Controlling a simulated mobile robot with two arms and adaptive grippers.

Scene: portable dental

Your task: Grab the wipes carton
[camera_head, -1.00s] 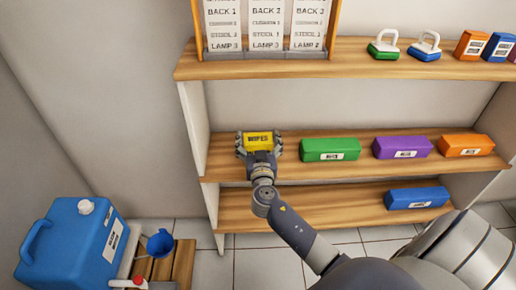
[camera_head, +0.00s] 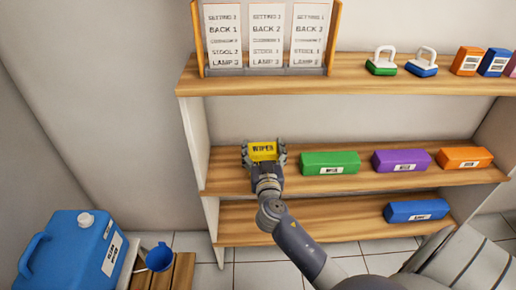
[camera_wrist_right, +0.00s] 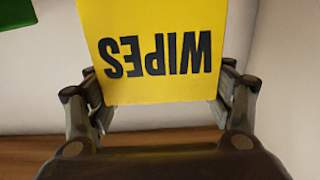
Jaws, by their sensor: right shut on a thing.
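The yellow wipes carton (camera_head: 263,149) is at the left end of the middle shelf, with its black WIPES label showing. My right gripper (camera_head: 264,156) is shut on it, one finger on each side. In the right wrist view the carton (camera_wrist_right: 150,50) fills the upper middle, its label upside down, between the fingers of the gripper (camera_wrist_right: 160,98). Whether the carton's underside touches the shelf cannot be told. My left gripper is not in view.
Green (camera_head: 330,163), purple (camera_head: 401,160) and orange (camera_head: 464,157) boxes stand to the right on the middle shelf (camera_head: 300,184). A blue box (camera_head: 416,210) lies on the lower shelf. The top shelf (camera_head: 290,84) overhangs behind. A blue jug (camera_head: 68,255) stands at lower left.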

